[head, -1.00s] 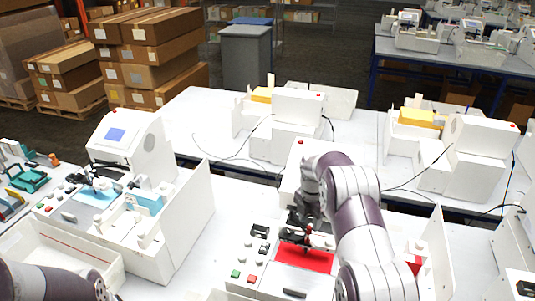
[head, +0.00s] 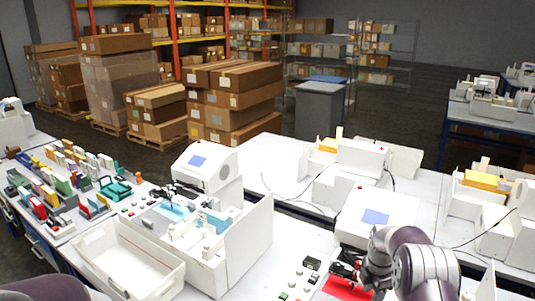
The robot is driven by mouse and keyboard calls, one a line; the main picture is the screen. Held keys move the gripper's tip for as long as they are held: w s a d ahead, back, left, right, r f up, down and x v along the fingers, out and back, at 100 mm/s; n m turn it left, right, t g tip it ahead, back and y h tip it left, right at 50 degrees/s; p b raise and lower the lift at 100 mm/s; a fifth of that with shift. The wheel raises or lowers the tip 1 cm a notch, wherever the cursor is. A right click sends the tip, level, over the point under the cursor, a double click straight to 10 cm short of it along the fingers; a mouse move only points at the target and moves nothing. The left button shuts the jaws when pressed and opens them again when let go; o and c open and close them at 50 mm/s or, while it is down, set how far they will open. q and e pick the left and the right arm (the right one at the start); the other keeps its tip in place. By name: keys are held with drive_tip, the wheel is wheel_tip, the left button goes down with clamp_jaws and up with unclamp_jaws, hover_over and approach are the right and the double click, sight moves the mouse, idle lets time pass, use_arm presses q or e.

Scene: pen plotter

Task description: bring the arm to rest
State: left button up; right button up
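My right arm comes in at the lower right. Its dark gripper (head: 345,270) is at the back edge of a red pad (head: 342,290) on the pen plotter (head: 377,216), a white machine with a blue screen. The fingertips are small and dark, so I cannot tell whether they are open or shut, or whether they touch anything. The lower part of this plotter is cut off by the frame. A purple-grey part of my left arm shows at the bottom left corner; the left gripper is out of view.
A second white plotter (head: 208,168) with a light blue pad stands left of centre. An empty white bin (head: 126,262) is in front of it. Colourful small items (head: 70,180) crowd the left table. More machines stand on the tables behind, and stacked boxes (head: 235,97) at the back.

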use_arm(q)
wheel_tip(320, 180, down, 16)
drive_tip(key=b, duration=1.5)
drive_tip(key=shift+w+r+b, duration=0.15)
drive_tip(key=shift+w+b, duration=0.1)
drive_tip(key=shift+b, duration=0.05)
use_arm(e)
drive_tip(key=s+a+f+m, duration=0.2)
drive_tip(key=s+m, duration=0.4)
drive_tip(key=s, duration=0.3)
drive_tip(key=s+a+f+m, duration=0.2)
drive_tip(key=s+a+m, duration=0.3)
drive_tip(key=s+m, duration=0.2)
drive_tip(key=s+a+f+m, duration=0.2)
drive_tip(key=s+a+m, duration=0.2)
drive_tip(key=s+m, duration=0.3)
drive_tip(key=s, duration=0.5)
drive_tip(key=shift+t+y, duration=0.3)
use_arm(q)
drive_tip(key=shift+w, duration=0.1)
use_arm(e)
drive_tip(key=shift+a+f, duration=0.1)
